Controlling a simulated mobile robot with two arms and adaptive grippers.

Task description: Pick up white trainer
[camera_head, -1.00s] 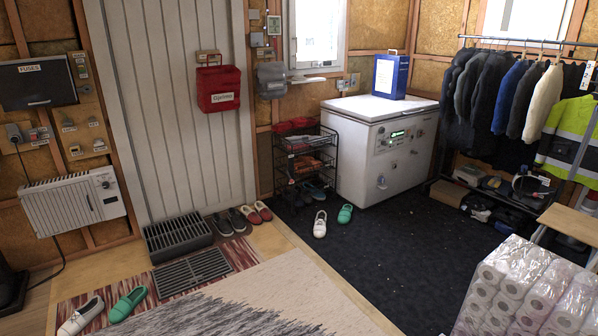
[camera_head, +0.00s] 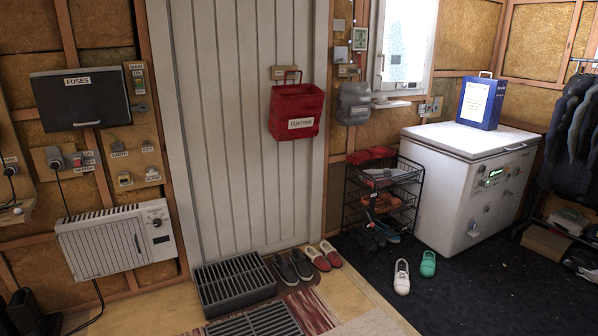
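A white trainer (camera_head: 401,277) sits on the dark carpet in front of the white chest freezer, right of centre, with its toe towards me. A green clog (camera_head: 428,264) stands just to its right, close beside it. Neither of my grippers shows in the head view.
A black wire shoe rack (camera_head: 384,204) stands behind the trainer, left of the freezer (camera_head: 459,199). Dark shoes (camera_head: 293,265) and red shoes (camera_head: 324,256) line the door, beside a dark boot tray (camera_head: 234,285). The carpet right of the clog is clear.

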